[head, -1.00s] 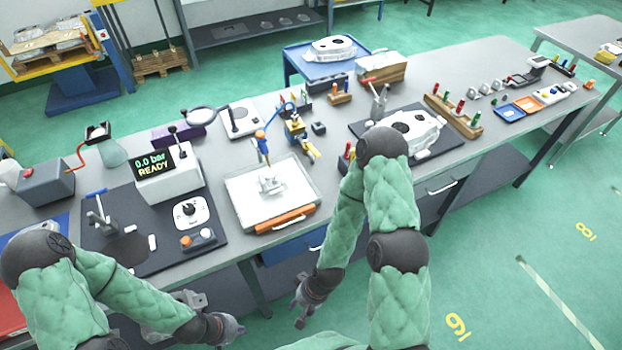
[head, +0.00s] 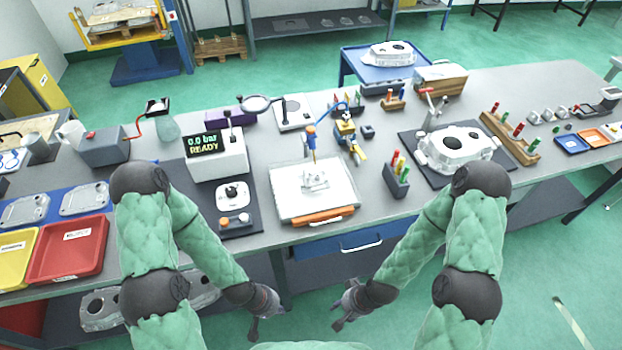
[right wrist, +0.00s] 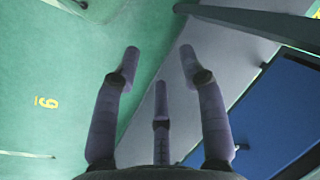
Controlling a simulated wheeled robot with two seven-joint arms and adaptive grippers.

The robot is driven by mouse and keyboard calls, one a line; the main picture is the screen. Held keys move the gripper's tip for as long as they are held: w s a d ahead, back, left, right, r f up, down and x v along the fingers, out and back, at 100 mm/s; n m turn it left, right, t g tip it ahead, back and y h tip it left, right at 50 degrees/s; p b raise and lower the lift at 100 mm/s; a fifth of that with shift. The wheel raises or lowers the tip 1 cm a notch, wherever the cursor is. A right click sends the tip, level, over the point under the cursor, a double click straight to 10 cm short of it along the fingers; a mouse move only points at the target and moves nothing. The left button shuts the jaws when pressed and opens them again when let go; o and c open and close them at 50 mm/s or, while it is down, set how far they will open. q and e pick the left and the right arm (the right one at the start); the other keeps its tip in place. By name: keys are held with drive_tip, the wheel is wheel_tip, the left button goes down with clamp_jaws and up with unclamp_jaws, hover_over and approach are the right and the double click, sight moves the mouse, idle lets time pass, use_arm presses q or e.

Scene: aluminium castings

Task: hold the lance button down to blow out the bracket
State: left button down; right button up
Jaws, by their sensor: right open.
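A small pale bracket (head: 315,178) lies in a white tray (head: 340,212) with an orange front handle, at the middle of the bench. The lance (head: 311,135), blue with an orange part, stands upright just behind the bracket, with a blue hose arching from its top. Its button is too small to make out. My left gripper (head: 262,318) hangs low in front of the bench, away from the lance; its finger opening is unclear. My right gripper (head: 344,312) is also low in front of the bench. In the right wrist view (right wrist: 160,75) its three fingers are spread and empty.
A display box (head: 216,152) reading 0.0 bar READY stands left of the tray. A yellow and blue device (head: 347,132) and a dark holder with coloured handles (head: 397,180) stand right. A large casting (head: 455,148) lies further right. The bench's front edge separates both grippers from the tray.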

clamp_jaws()
idle(1.3)
